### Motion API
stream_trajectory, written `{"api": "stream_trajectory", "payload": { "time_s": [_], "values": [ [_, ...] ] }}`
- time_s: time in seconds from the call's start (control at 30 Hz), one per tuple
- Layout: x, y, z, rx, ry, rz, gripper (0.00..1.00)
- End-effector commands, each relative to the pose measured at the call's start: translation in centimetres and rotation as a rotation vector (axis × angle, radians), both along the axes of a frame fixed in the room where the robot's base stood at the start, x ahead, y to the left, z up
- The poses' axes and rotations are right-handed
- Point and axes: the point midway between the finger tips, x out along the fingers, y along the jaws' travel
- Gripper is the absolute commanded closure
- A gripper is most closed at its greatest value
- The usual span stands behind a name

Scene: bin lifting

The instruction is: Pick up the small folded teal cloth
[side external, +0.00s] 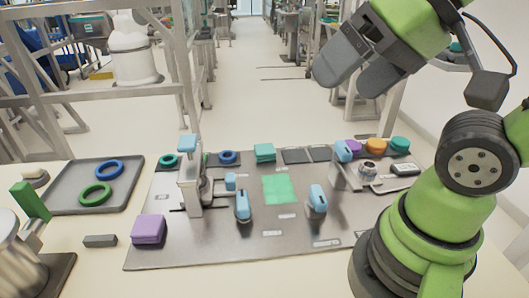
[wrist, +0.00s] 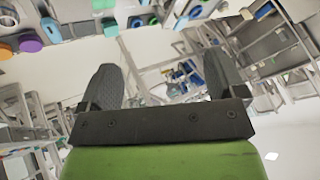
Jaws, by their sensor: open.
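The small folded teal cloth (side external: 265,152) lies near the back edge of the metal work plate, left of two dark flat pads. A flat bright green square (side external: 279,189) is on the plate just in front of it. My gripper (side external: 352,75) is raised high above the back right of the plate, well apart from the cloth, with fingers spread and nothing between them. The spread fingers also show in the wrist view (wrist: 162,80). I cannot pick out the cloth for sure in the wrist view.
A grey tray (side external: 64,200) with blue and green rings is at left. An upright fixture (side external: 190,180) and blue-topped clamps (side external: 317,201) stand on the plate. Coloured round pieces (side external: 376,146) sit at the back right.

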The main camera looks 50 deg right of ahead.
Motion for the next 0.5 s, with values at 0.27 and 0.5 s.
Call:
{"api": "stream_trajectory", "payload": {
  "time_s": [0.27,0.5],
  "values": [
    [2.1,-1.1,0.0,-0.030,0.039,-0.058,0.11],
    [9.6,-5.2,-1.7,-0.132,0.142,-0.230,0.11]
  ]
}}
